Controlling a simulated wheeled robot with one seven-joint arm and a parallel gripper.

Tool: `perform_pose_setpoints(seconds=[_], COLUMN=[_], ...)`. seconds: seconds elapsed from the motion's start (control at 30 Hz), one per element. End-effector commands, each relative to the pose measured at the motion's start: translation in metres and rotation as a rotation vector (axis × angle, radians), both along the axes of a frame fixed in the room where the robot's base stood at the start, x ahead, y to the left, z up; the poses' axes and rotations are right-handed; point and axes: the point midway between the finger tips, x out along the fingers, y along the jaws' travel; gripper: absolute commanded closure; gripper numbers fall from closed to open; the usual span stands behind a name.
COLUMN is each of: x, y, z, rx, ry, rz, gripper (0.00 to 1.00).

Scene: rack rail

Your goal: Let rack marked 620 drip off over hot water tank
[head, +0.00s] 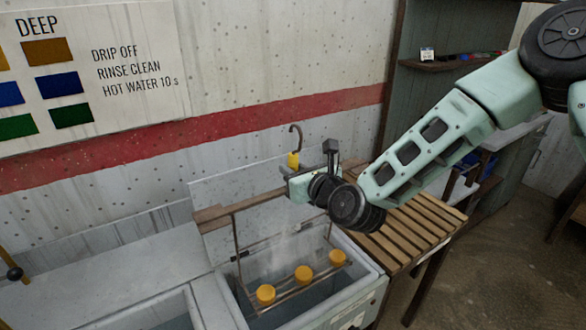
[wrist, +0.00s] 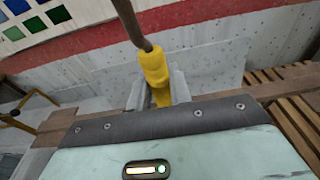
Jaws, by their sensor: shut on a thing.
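My gripper (head: 292,176) is shut on the yellow grip (head: 293,159) below a dark hook. The wrist view shows the same yellow grip (wrist: 155,68) between my fingers, with the hook's shank rising above it. Below my gripper is a rack (head: 237,242) of thin bars carrying three orange-yellow round pieces (head: 303,274). The pieces show over the open hot water tank (head: 367,281), where steam rises. My gripper hides part of the rack's upper frame. I cannot tell how far the rack's bottom is from the water, and no 620 mark is readable.
A wall sign (head: 95,70) reads DEEP, DRIP OFF, RINSE CLEAN, HOT WATER 10 s. A shelf (head: 440,64) stands back right.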

Motion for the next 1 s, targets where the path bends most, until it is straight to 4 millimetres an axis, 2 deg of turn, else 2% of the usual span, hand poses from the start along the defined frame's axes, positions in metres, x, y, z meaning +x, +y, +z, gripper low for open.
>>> perform_pose_setpoints(seconds=[0.03,1.0], x=[0.000,-0.002], y=[0.000,-0.001], z=[-0.012,-0.133], rx=[0.002,0.002], ry=[-0.002,-0.002], rz=[0.000,0.001], gripper=[1.00,1.00])
